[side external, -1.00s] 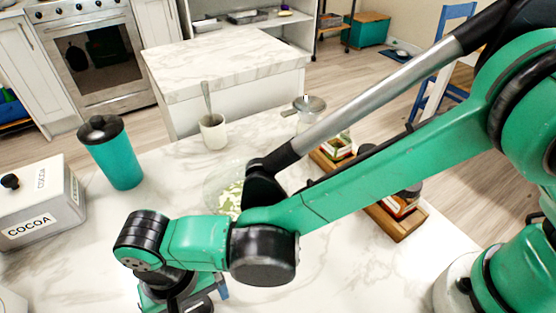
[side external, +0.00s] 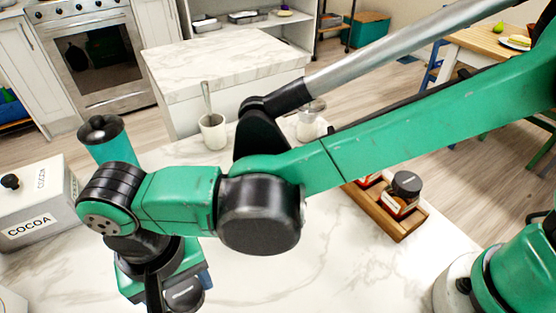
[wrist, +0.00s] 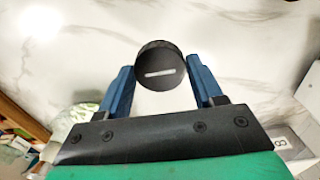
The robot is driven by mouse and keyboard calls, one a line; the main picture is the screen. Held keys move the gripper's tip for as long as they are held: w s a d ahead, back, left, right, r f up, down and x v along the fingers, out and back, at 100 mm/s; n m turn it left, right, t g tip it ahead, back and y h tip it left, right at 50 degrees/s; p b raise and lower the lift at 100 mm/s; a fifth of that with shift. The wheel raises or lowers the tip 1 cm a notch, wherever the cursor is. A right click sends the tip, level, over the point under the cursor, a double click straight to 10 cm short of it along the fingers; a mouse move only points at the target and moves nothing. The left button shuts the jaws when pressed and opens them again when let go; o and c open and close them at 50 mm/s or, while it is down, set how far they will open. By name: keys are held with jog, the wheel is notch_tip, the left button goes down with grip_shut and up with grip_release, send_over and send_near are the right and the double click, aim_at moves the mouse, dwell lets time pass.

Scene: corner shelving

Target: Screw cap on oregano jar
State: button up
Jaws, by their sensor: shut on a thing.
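A round black cap (wrist: 160,68) with a pale line on its top sits between the blue fingertips of my gripper (wrist: 159,78) in the wrist view. The fingers are shut on it. In the side view my gripper (side external: 178,297) is low at the front of the counter, with a dark round top with pale lettering (side external: 186,294) beside it. I cannot tell whether a jar is under the cap. No oregano label is readable in either view.
A wooden rack (side external: 400,224) holds a black-lidded spice jar (side external: 404,192) at the right. A cocoa tin (side external: 38,208), a green canister (side external: 112,148) and a white mug with a spoon (side external: 213,133) stand left and behind.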

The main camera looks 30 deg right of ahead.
notch_tip(320, 180, up, 13)
jog(key=w+d+m, duration=0.3)
jog(key=w+d, duration=0.3)
jog(key=d, duration=0.3)
jog(key=w+d+m, duration=0.4)
jog(key=w+d, duration=0.2)
jog(key=d, duration=0.4)
jog(key=w+d+m, duration=0.1)
jog(key=d+m, duration=0.4)
jog(key=d, duration=1)
jog(key=shift+d+f, duration=0.15)
jog(key=shift+f, duration=1.6)
jog(key=shift+d+f, duration=0.15)
jog(key=shift+f, duration=1.65)
jog(key=shift+d+f, duration=0.15)
jog(key=shift+f, duration=1.6)
jog(key=m, duration=0.4)
jog(key=shift+f+m, duration=0.1)
jog(key=shift+m, duration=0.2)
